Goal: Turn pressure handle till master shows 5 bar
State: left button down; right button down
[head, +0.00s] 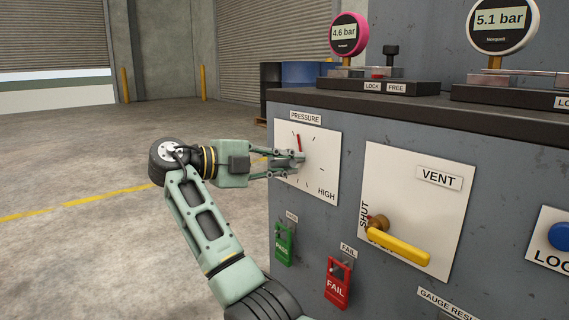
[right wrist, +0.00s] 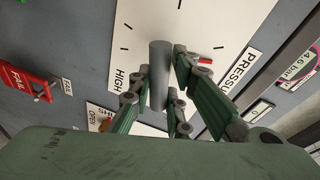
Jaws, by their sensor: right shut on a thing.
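The pressure panel (head: 325,165) is a white plate on the grey cabinet front, marked PRESSURE above and HIGH at lower right, with dial ticks. Its grey handle (right wrist: 158,70) stands out between my right gripper's fingers in the right wrist view. The red pointer (head: 299,142) points nearly straight up, slightly left. My right gripper (head: 290,161) is shut on the handle, and its fingers hide most of it in the head view. A pink-rimmed gauge (head: 346,34) reads 4.6 bar. A white-rimmed gauge (head: 500,22) reads 5.1 bar. Neither shows a readable master label. My left gripper is out of view.
Right of the panel is the VENT plate (head: 430,190) with a yellow lever (head: 398,246) sticking out. Green (head: 284,245) and red FAIL (head: 338,282) tags hang below. A blue button (head: 561,236) is at the right edge. The floor left of the cabinet is clear.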

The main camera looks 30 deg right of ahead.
jog(key=shift+s+f+m+y, duration=0.1)
jog(key=shift+f+m+y, duration=0.25)
jog(key=shift+m, duration=0.65)
dwell(0.7)
jog(key=c, duration=1.8)
grip_release()
jog(key=shift+o, duration=0.6)
jog(key=shift+r, duration=0.1)
jog(key=v, duration=1.2)
jog(key=shift+s, duration=0.1)
